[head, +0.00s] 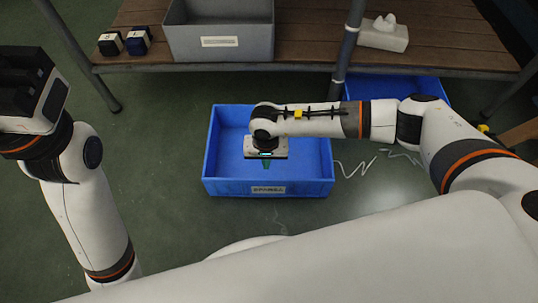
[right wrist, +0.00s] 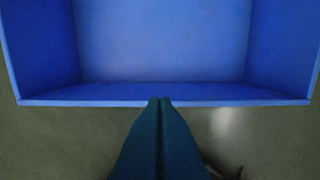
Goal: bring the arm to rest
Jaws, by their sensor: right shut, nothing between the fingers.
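My right gripper (head: 266,164) hangs pointing down over the blue crate (head: 222,187) in the head view. Its green fingers are shut with nothing between them. In the right wrist view the closed fingertips (right wrist: 160,101) appear in front of the near rim of the blue crate (right wrist: 90,102). The part of the crate's inside that shows there is bare. My left arm stands raised at the left of the head view, with its dark end (head: 32,90) near the picture's edge. The left fingers cannot be made out.
A wooden bench (head: 290,50) runs along the back, carrying a grey bin (head: 220,42), a tissue box (head: 384,36) and two small dark items (head: 125,42). A second blue crate (head: 425,88) stands under it. Green floor (head: 160,150) lies clear left of the near crate.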

